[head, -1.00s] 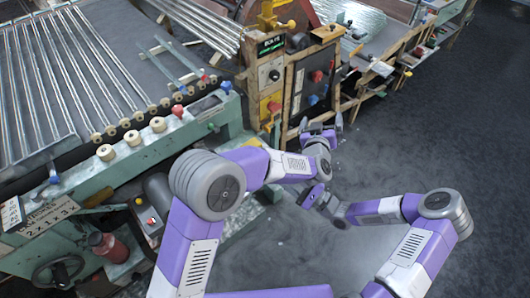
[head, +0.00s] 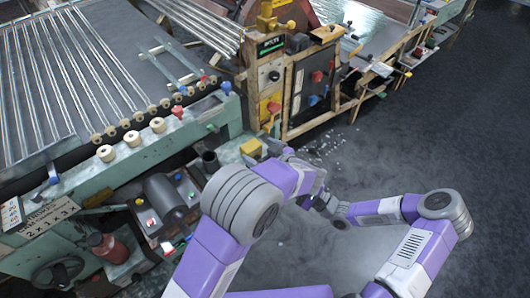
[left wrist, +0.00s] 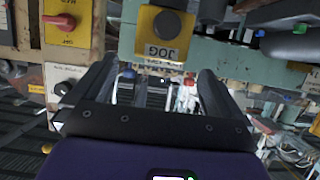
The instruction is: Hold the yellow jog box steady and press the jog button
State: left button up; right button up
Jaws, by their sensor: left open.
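The yellow jog box (head: 250,147) is on the green machine's right end in the head view. In the left wrist view the jog box (left wrist: 150,48) hangs at top centre, with a dark round button (left wrist: 166,24) and an upside-down JOG label. My left gripper (left wrist: 156,70) is open and empty, its two dark fingers spread below the box in that picture.
A control panel with a red knob (left wrist: 60,21) is left of the box in the left wrist view. The wooden-framed cabinet (head: 312,85) stands behind the gripper. White bits lie on the floor (head: 345,145). Open floor (head: 430,130) extends to the right.

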aim_at(253, 146)
pick_arm(q)
jog(key=x, duration=0.6)
jog(key=c, duration=1.2)
jog(key=shift+c, duration=0.4)
pick_arm(e)
jog(key=shift+c, duration=0.7)
grip_shut()
pick_arm(q)
jog(key=shift+d, duration=0.1)
pick_arm(e)
jog(key=shift+s, duration=0.1)
pick_arm(q)
jog(key=shift+d, duration=0.1)
pick_arm(e)
jog(key=shift+s+a+f, duration=0.1)
jog(key=shift+a, duration=0.1)
